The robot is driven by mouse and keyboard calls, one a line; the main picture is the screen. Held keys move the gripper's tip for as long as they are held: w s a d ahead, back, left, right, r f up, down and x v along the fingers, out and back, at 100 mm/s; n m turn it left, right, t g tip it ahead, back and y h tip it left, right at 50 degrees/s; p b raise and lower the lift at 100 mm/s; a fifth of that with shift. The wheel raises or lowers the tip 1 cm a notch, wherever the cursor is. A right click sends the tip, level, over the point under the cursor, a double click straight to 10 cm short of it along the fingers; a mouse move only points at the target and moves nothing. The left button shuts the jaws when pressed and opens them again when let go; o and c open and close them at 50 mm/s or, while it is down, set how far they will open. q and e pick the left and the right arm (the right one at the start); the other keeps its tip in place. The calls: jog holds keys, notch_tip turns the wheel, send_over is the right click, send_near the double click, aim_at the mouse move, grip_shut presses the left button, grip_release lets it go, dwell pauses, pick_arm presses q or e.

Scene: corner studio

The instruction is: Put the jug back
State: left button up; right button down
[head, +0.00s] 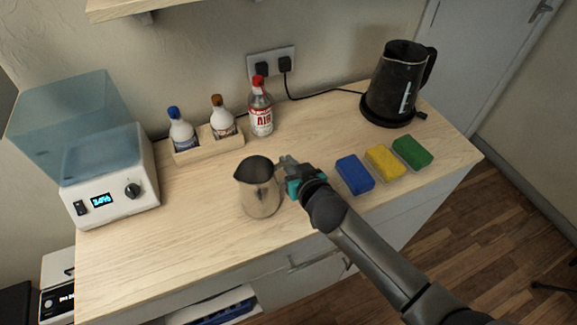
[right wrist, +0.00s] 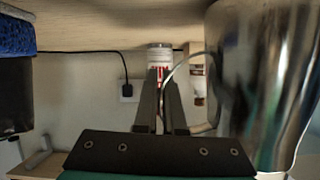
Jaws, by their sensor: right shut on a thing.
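The jug (head: 259,196) is a shiny steel pitcher with a dark open mouth, upright at the front middle of the counter. I cannot tell whether its base touches the wood. My right gripper (head: 286,165) is at its right side, shut on its handle. In the right wrist view the jug (right wrist: 268,80) fills the right side, and its thin curved handle runs to the fingers (right wrist: 163,92). That view looks upside down. My left gripper is not in view.
On the counter (head: 190,235) are a white machine (head: 110,185), a wooden holder (head: 208,145) with two bottles, a red-capped bottle (head: 261,110), a black kettle (head: 395,80), and blue (head: 354,174), yellow (head: 384,160) and green (head: 412,152) sponges. Bare wood lies left of the jug.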

jog(key=shift+f, duration=0.15)
jog(key=shift+f, duration=0.15)
jog(key=c, duration=1)
grip_release()
jog(key=shift+s, duration=0.15)
jog(key=p+v, duration=0.2)
jog(key=v, duration=0.9)
jog(key=shift+s+r, duration=0.3)
jog(key=shift+d, duration=0.15)
